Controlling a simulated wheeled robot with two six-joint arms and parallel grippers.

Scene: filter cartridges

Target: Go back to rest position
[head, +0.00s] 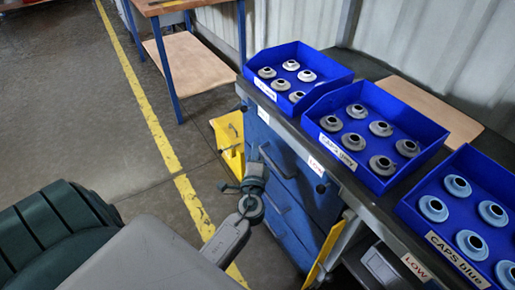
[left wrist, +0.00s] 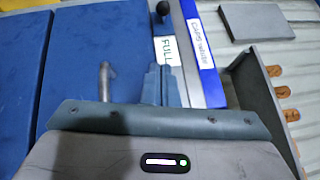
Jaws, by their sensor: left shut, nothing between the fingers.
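My left gripper (head: 254,176) is in front of the blue drawer cabinet (head: 300,187), at the end of my grey arm, which comes in from the lower left. In the left wrist view its blue-grey fingers (left wrist: 161,86) are together with nothing between them. They appear in front of the cabinet's side of the bench, near a metal handle (left wrist: 105,82); I cannot tell whether they touch anything. My right gripper is in neither view.
Blue bins (head: 372,176) with grey and light-blue caps stand on the bench at right. A yellow stand (head: 229,139) is beside the cabinet. A wooden-topped table (head: 165,6) stands farther back. The floor (head: 75,110) at left is open, with a yellow line.

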